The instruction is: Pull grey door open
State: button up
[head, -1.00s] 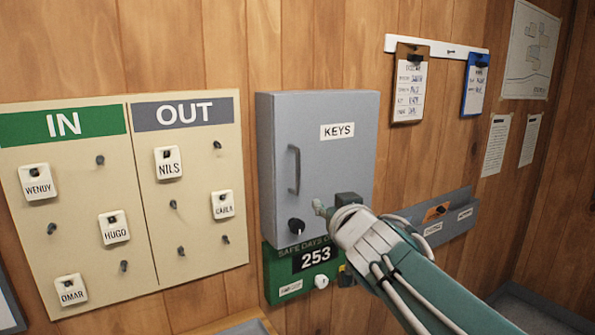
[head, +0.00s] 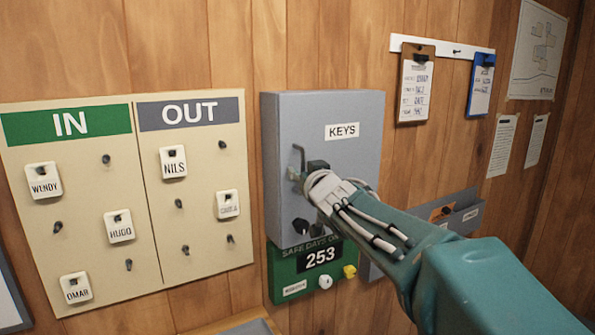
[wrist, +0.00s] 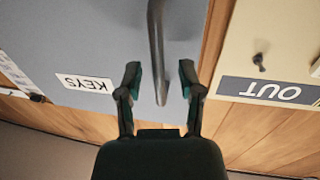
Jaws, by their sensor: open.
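The grey door (head: 318,115) is the front of a grey wall cabinet marked KEYS and looks shut. Its bar handle (head: 299,156) stands upright near the door's left edge, its lower part hidden by my gripper (head: 300,174). In the wrist view my gripper (wrist: 160,78) is open, with one finger on each side of the handle (wrist: 157,50). Gaps show between both fingers and the bar. A dark round knob (head: 300,226) sits low on the door, below the handle.
An IN/OUT board (head: 150,240) with name tags hangs close left of the cabinet. A green sign (head: 290,265) reading 253 is just below it. Clipboards on a white rail (head: 440,48) hang at upper right. A grey wall tray (head: 465,215) is behind my arm.

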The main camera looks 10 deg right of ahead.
jog(key=shift+w, duration=0.45)
grip_shut()
jog(key=shift+s, duration=0.1)
